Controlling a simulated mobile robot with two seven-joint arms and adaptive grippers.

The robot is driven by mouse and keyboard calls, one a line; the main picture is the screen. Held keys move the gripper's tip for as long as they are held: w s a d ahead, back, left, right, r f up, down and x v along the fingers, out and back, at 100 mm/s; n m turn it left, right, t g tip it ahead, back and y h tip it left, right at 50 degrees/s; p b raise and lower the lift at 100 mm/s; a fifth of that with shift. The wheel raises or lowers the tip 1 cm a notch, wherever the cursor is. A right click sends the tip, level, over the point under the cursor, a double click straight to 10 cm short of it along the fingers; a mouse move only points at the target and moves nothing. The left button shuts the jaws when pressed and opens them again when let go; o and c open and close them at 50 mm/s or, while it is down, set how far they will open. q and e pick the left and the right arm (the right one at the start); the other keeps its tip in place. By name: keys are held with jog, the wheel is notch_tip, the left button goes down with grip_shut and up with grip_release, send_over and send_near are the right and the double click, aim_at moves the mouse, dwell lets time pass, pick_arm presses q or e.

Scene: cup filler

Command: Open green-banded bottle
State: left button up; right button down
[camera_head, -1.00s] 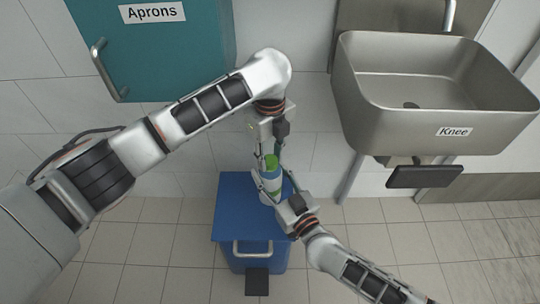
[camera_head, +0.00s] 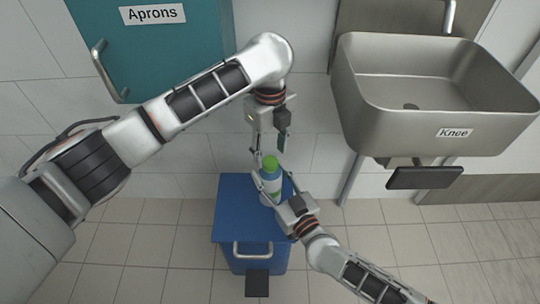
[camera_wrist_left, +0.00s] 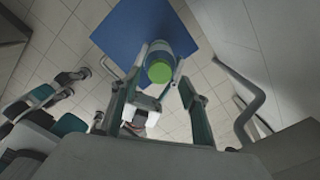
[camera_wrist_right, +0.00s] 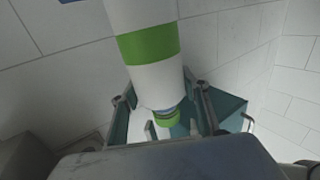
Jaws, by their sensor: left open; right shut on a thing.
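The white bottle with a green band (camera_wrist_right: 150,43) has a green cap (camera_head: 270,163) on its top and is upright in the head view. My right gripper (camera_head: 274,189) is shut on the bottle body from the lower right. My left gripper (camera_head: 267,148) is open above the bottle, pointing down. In the left wrist view the green cap (camera_wrist_left: 159,71) shows just beyond the open fingers, between them in the picture. The bottle's base is partly hidden by my right gripper.
A blue bin (camera_head: 232,205) with a closed lid lies under the bottle; I cannot tell whether the bottle touches it. A steel sink (camera_head: 435,85) with a knee pad (camera_head: 425,178) is at right. A teal Aprons cabinet (camera_head: 150,55) hangs at upper left.

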pick_arm(q)
jog(key=shift+r, duration=0.9)
jog(key=shift+c, duration=0.3)
notch_tip(320, 180, up, 3)
jog(key=m, duration=0.3)
send_over(272, 181)
jog(key=w, duration=0.3)
jog(key=shift+a+f, duration=0.15)
jog(key=shift+f, duration=1.8)
jog(key=shift+a+f, duration=0.1)
jog(key=shift+f, duration=1.85)
jog(key=c, duration=1.2)
jog(key=shift+n, duration=1.5)
